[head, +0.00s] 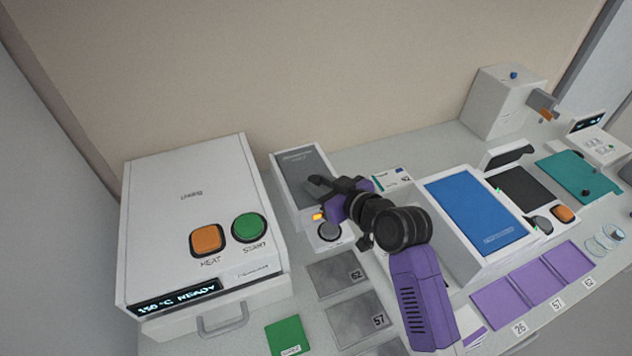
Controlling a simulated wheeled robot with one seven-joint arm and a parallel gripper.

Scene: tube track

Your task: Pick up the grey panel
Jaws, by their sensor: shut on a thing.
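A dark grey panel (304,166) with faint lettering shows at the top of a white box (281,202) at the middle back. My gripper (318,187) reaches in from the right over the panel's right part. Its dark fingers are shut on the panel, and they hide part of it. I cannot tell whether the panel is clear of the box. Two lighter grey plates marked 62 (333,274) and 57 (357,318) lie flat on the table in front.
A large white device (190,220) with orange and green buttons stands at left. A green card (288,336) lies in front. A blue-topped box (474,210), purple plates (538,276) and a teal plate (578,176) are at right. The wall is close behind.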

